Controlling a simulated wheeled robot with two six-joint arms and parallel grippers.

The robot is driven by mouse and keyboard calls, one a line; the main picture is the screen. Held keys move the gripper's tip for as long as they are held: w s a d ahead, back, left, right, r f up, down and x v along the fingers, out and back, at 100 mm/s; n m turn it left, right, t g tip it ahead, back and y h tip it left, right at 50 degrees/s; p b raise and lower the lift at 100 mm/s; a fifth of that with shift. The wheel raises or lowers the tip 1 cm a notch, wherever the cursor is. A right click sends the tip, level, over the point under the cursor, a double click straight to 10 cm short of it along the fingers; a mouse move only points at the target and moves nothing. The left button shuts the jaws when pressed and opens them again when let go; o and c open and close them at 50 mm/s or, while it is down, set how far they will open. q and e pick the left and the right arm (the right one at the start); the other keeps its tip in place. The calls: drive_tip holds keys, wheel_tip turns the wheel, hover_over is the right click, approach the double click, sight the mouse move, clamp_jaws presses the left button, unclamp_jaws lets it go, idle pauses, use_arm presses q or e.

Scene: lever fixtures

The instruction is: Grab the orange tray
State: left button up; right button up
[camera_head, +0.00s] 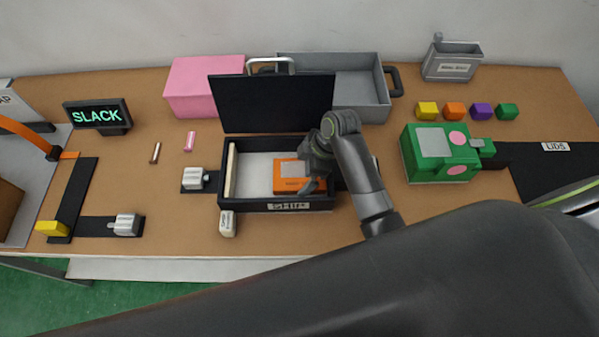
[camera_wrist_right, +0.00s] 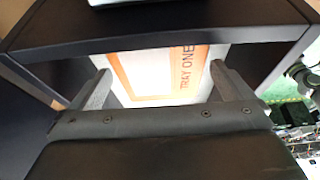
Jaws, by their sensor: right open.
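The orange tray (camera_head: 288,185), with a pale grey patch on top, lies inside the open black box (camera_head: 262,207), right of the middle of its light floor. My right gripper (camera_head: 314,172) is over the right part of the box, at the tray's right side, and hides part of it. In the right wrist view the gripper (camera_wrist_right: 160,82) is open, with its two fingers apart. The orange tray (camera_wrist_right: 122,75), with lettering, shows between and beyond the fingers. Whether they touch it I cannot tell. My left gripper is out of view.
The box's raised black lid (camera_head: 272,103) stands behind it. A grey bin (camera_head: 362,90) and pink block (camera_head: 205,88) stand at the back. A green fixture (camera_head: 428,160) is to the right. A white piece (camera_head: 227,223) lies at the box's front left.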

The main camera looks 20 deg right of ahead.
drive_tip(key=shift+x, duration=0.85)
drive_tip(key=c, duration=0.8)
drive_tip(key=shift+r, duration=0.1)
drive_tip(key=shift+c, duration=0.2)
